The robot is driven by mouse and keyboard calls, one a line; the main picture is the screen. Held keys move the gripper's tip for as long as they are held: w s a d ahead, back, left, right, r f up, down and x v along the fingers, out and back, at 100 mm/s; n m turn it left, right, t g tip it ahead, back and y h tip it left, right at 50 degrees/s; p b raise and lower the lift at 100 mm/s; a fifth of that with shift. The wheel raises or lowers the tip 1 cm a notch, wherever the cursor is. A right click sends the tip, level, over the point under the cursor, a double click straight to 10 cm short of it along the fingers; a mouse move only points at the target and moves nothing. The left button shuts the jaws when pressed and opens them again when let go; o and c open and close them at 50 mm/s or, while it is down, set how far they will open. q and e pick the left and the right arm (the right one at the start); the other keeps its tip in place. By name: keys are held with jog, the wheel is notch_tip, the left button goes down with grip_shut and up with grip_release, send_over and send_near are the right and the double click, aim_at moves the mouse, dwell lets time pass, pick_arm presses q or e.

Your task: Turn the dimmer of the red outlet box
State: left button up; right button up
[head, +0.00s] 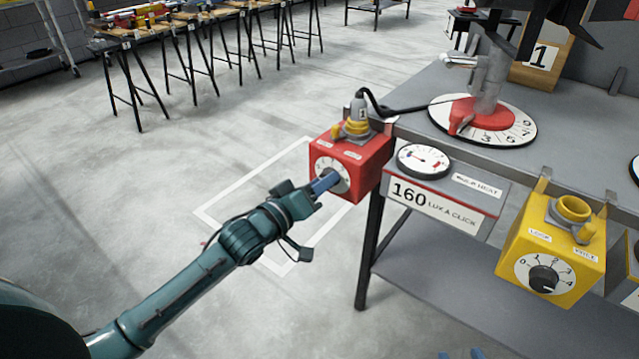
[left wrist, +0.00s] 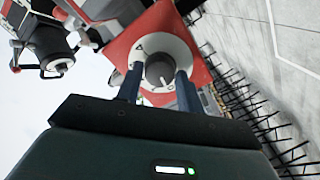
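The red outlet box (head: 375,155) hangs at the table's left front corner, with a plug and cable on top. Its white dial (head: 330,175) faces my left arm. My left gripper (head: 325,182) is at the dial, its blue fingers hiding part of it. In the left wrist view, the grey dimmer knob (left wrist: 160,70) sits between the two fingers (left wrist: 160,80), with a narrow gap visible beside it; the gripper is open around it. Only the blue fingertips of my right gripper (head: 461,355) show at the bottom edge of the head view, apart from each other and touching nothing visible.
A yellow outlet box (head: 550,245) hangs farther right on the table edge. Between the boxes are a round gauge (head: 424,160) and a "160 lux a click" sign (head: 435,208). A lamp base with a red pointer scale (head: 515,130) stands on the table.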

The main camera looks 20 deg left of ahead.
pick_arm(q)
jog(key=c, duration=0.5)
pick_arm(e)
jog(key=shift+s, duration=0.1)
pick_arm(q)
jog(key=shift+c, duration=0.2)
jog(key=shift+d+r+m+y+p, duration=0.1)
jog(key=shift+m+y+p, duration=0.2)
jog(key=shift+m+p, duration=2.85)
jog(key=shift+d+r+m+y+p, duration=0.1)
jog(key=shift+m+y+p, duration=0.2)
jog(key=shift+m+p, duration=2.85)
pick_arm(e)
jog(key=shift+s+d+r+m+g+b, duration=0.1)
jog(key=shift+r+m+g+b, duration=0.15)
jog(key=shift+r+m+b, duration=0.7)
jog(key=shift+d+r+m+g+b, duration=0.15)
jog(key=shift+r+g+b, duration=0.2)
jog(key=shift+r, duration=1.1)
pick_arm(q)
jog(key=m, duration=0.2)
jog(key=shift+m, duration=0.4)
jog(key=o, duration=1)
jog(key=shift+f, duration=0.1)
